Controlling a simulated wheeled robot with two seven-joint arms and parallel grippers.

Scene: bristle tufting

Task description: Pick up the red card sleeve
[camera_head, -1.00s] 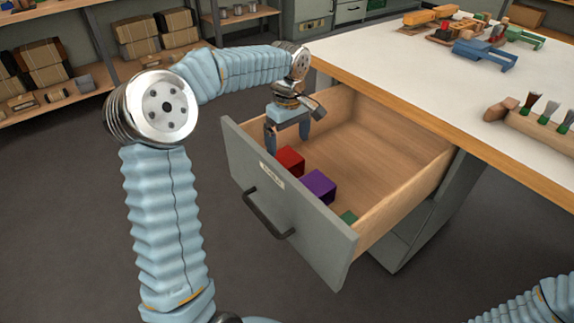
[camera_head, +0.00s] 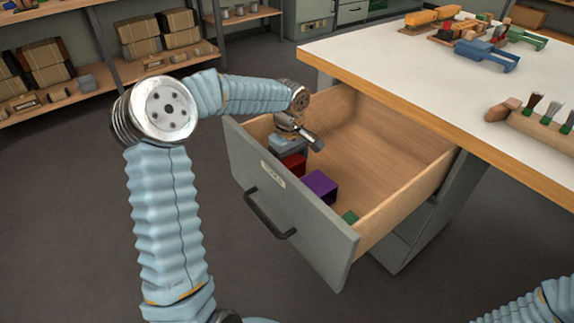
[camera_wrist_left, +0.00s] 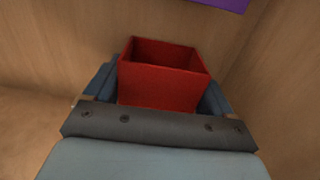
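The red card sleeve (camera_head: 294,164) is an open-topped red box inside the pulled-out drawer, near its front panel. It also shows upright in the left wrist view (camera_wrist_left: 160,84), with its hollow top facing up. My left gripper (camera_head: 287,157) is down in the drawer over the sleeve, its fingertips hidden behind the front panel. In the left wrist view, one blue finger stands at each side of the sleeve, spread wide; whether they touch it is hard to tell. My right gripper is outside the views; only part of that arm shows at lower right.
A purple sleeve (camera_head: 319,186) and a green one (camera_head: 349,217) stand in the same drawer, to the right. The drawer front (camera_head: 285,200) and its wooden side walls surround them. The white worktop (camera_head: 400,65) carries tools and a brush block (camera_head: 540,128).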

